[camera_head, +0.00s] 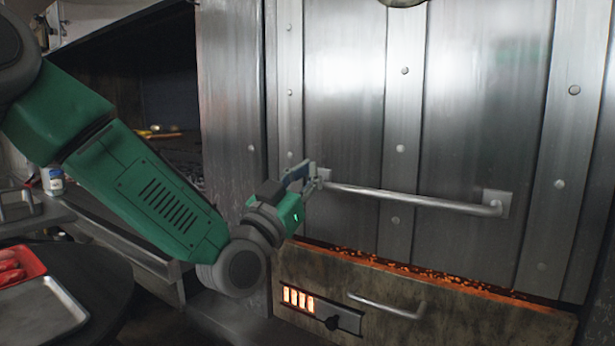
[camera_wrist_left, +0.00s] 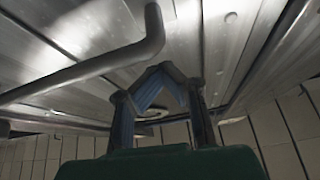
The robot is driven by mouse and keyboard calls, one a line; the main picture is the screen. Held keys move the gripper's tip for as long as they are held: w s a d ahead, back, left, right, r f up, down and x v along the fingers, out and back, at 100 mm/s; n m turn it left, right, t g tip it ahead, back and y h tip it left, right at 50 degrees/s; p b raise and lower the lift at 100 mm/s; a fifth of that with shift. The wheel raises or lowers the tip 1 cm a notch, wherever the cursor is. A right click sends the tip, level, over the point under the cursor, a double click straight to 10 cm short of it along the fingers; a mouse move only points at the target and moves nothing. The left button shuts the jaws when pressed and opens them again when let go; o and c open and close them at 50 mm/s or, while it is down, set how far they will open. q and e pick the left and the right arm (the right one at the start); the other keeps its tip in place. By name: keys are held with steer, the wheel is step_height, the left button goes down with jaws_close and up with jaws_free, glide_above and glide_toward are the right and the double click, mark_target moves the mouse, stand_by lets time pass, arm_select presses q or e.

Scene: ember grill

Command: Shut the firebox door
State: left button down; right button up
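A large riveted steel door (camera_head: 345,110) fills the middle of the head view, with a long bar handle (camera_head: 410,200) across its lower part. Below it is a soot-stained front panel (camera_head: 450,318) with a small handle (camera_head: 390,306) and a glowing vent. I cannot tell for certain which of these is the firebox door. My left gripper (camera_head: 309,176) is at the left end of the long handle. In the left wrist view, the fingertips (camera_wrist_left: 161,69) come together with nothing seen between them, close by the bend of the bar handle (camera_wrist_left: 120,60). Contact with the handle is unclear. My right gripper is out of view.
Glowing embers (camera_head: 400,268) show along the gap above the lower panel. A dark open shelf space lies left of the steel wall. At lower left are a red tray (camera_head: 36,274) of food, a metal tray (camera_head: 40,312) and a small white bottle (camera_head: 53,180).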

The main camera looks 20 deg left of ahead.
arm_select(q)
steer(key=s+r+v, duration=0.1)
steer(key=r+v, duration=0.1)
steer(key=v, duration=0.8)
steer(key=s+a+f+n+g+y, duration=0.1)
steer(key=s+f+g+y, duration=0.35)
steer(key=f, duration=1.25)
steer(key=s+f+n+g+h, duration=0.15)
steer(key=f+g, duration=0.55)
steer(key=f, duration=0.9)
steer(key=s+a+f+g+y, duration=0.1)
steer(key=s+a+f+g, duration=0.2)
steer(key=s+f, duration=0.2)
steer(key=s+a+f+n+g+y, duration=0.1)
steer(key=s+f, duration=0.5)
steer(key=s, duration=0.6)
steer(key=s+a+f+n+g+y+p, duration=0.1)
steer(key=s+a+f+g+y, duration=0.2)
steer(key=s, duration=0.6)
step_height(320, 180, down, 3)
steer(key=a+g, duration=0.2)
steer(key=g, duration=0.1)
steer(key=shift+r, duration=0.1)
